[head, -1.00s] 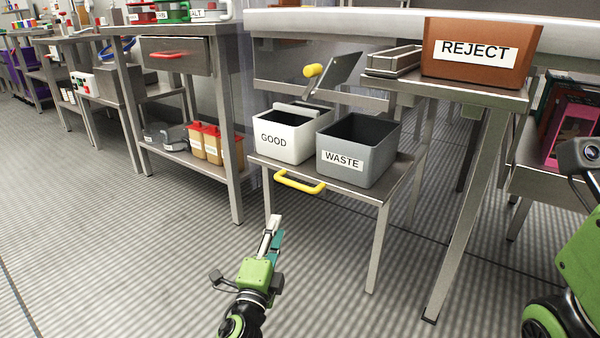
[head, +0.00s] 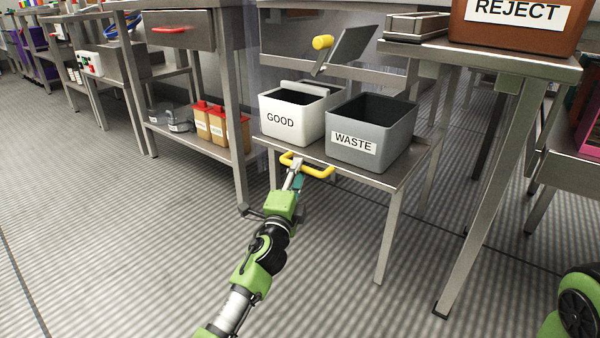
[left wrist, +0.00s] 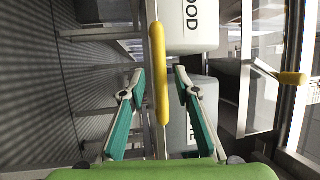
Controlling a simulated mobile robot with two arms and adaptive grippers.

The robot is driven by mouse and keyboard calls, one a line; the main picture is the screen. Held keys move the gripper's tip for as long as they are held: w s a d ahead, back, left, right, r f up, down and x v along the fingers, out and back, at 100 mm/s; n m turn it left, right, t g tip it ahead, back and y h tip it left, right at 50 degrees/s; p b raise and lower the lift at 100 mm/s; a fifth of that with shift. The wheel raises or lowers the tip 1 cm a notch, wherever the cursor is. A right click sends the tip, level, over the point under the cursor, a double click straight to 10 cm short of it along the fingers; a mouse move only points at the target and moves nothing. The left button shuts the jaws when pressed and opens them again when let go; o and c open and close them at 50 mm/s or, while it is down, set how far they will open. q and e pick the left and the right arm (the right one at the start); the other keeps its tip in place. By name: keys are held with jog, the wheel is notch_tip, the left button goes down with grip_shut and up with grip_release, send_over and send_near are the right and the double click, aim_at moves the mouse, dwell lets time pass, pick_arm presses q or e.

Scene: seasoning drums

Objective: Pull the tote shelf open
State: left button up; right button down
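The tote shelf (head: 300,151) is a steel shelf with a yellow pull handle (head: 308,166) on its front edge. A white GOOD tote (head: 281,121) and a grey WASTE tote (head: 352,146) stand on it. My left gripper (head: 296,170) is at the handle. In the left wrist view the left gripper (left wrist: 160,72) is open, with its fingers on either side of the yellow handle (left wrist: 161,85) and gaps visible on both sides. How deep the handle sits between the fingers is hard to tell. My right gripper is not in view.
A steel table with an orange-brown REJECT bin (head: 515,30) stands at the right, its legs near the shelf. A bench with a red-handled drawer (head: 180,31) stands at the left. The floor in front is clear.

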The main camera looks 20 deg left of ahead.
pick_arm(q)
jog(key=shift+w+r+b, duration=0.15)
jog(key=shift+w+b, duration=0.1)
jog(key=shift+w, duration=0.5)
jog(key=shift+w+r+b, duration=0.15)
jog(key=shift+w+b, duration=0.05)
jog(key=shift+w, duration=0.5)
grip_shut()
jog(key=shift+s+a, duration=0.1)
